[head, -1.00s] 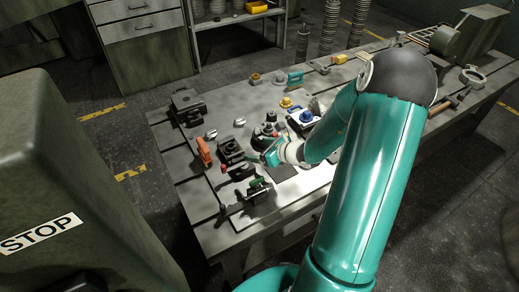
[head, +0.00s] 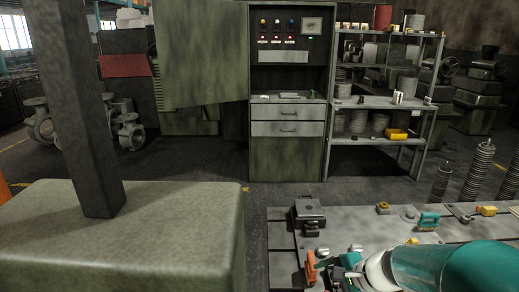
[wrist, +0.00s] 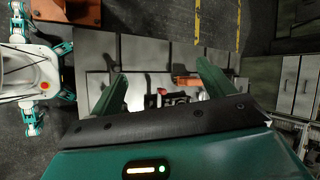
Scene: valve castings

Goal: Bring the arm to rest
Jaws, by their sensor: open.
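My gripper (wrist: 163,86) shows in the wrist view with its two green fingers spread apart and nothing between them. Beyond the fingers lies the steel workbench (wrist: 135,50) with dark fixtures and an orange-handled tool (wrist: 186,80). In the head view my teal and white arm enters at the lower right, low over the near part of the workbench (head: 360,215). The gripper end there is at the bottom edge, near an orange tool (head: 311,268), and mostly cut off.
A dark vise (head: 308,215), a teal tool (head: 429,220) and small brass parts stand on the bench. A large green box (head: 130,235) fills the lower left. A cabinet (head: 287,145) and shelving (head: 385,100) stand behind, across open floor.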

